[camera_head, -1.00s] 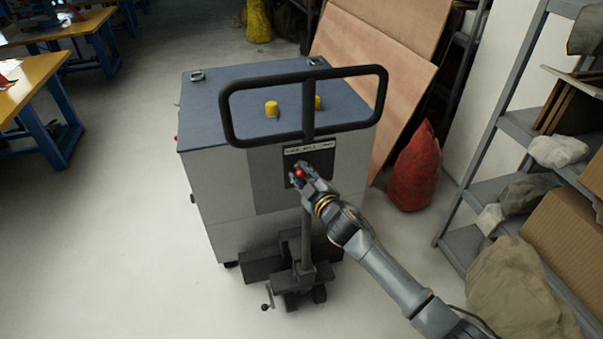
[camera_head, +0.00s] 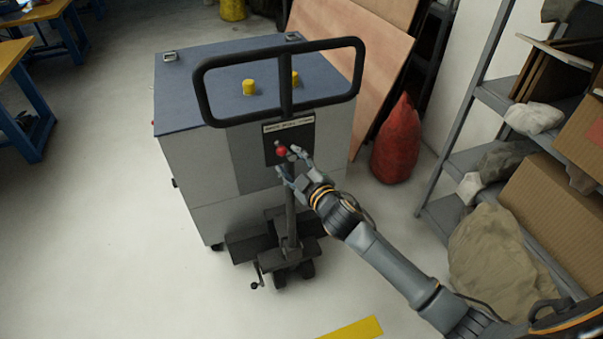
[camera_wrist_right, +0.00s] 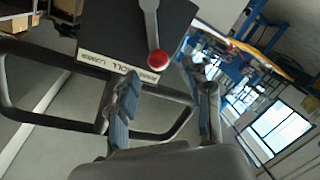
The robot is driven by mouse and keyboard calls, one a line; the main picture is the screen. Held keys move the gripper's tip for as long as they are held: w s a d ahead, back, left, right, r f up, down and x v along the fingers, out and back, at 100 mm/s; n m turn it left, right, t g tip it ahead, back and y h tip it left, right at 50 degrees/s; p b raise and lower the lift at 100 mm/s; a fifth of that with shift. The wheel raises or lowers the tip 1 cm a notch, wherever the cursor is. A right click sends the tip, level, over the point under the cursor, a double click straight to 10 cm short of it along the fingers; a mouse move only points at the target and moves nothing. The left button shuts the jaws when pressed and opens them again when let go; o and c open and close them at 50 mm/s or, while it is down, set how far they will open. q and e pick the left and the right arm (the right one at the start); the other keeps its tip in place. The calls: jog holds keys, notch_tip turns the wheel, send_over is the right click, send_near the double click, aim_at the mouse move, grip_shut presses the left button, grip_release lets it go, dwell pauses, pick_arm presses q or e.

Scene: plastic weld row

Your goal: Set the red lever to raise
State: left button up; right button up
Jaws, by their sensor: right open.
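The red lever knob (camera_head: 281,151) is in front of a dark plate (camera_head: 290,139) below the black loop handle (camera_head: 357,72). In the right wrist view, the red knob (camera_wrist_right: 158,60) sits at the end of a grey lever arm (camera_wrist_right: 151,22) on the dark plate. A pale label strip (camera_wrist_right: 110,62) there is partly readable, with "ROLL" and "LOWER". My right gripper (camera_head: 287,163) is open just below and beside the knob, with nothing seen between its fingers. In the wrist view the open fingers (camera_wrist_right: 168,92) lie either side of the knob's line, short of it. My left gripper is out of view.
A grey cabinet with a blue top (camera_head: 215,75) stands behind the handle. A red sack (camera_head: 396,145) and leaning boards (camera_head: 345,55) are to its right. A loaded shelf (camera_head: 465,160) stands farther right. Open floor (camera_head: 110,250) lies at the left.

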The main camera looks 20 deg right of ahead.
jog(key=v, duration=0.6)
jog(key=shift+s, duration=0.1)
jog(key=s+d+f+m+g+h, duration=0.1)
jog(key=s+d+f+m+g, duration=0.3)
jog(key=f, duration=0.8)
jog(key=s+f+n+g+h, duration=0.1)
jog(key=s+f, duration=0.4)
jog(key=f, duration=0.7)
jog(key=s+d+f+m+g+h, duration=0.1)
jog(key=s+d+f+m+g, duration=0.3)
jog(key=f, duration=0.8)
jog(key=s+a+f+g, duration=0.1)
jog(key=s+f, duration=0.5)
jog(key=s, duration=0.6)
jog(key=s+f+m+g, duration=0.1)
jog(key=s+f+g, duration=0.2)
jog(key=s, duration=0.9)
jog(key=s+a+f+g, duration=0.1)
jog(key=s+f+g, duration=0.1)
jog(key=s+f, duration=0.7)
jog(key=s, duration=0.3)
jog(key=shift+s+a+f+m, duration=0.2)
jog(key=shift+a+f+m, duration=0.05)
jog(key=shift+a+m, duration=0.1)
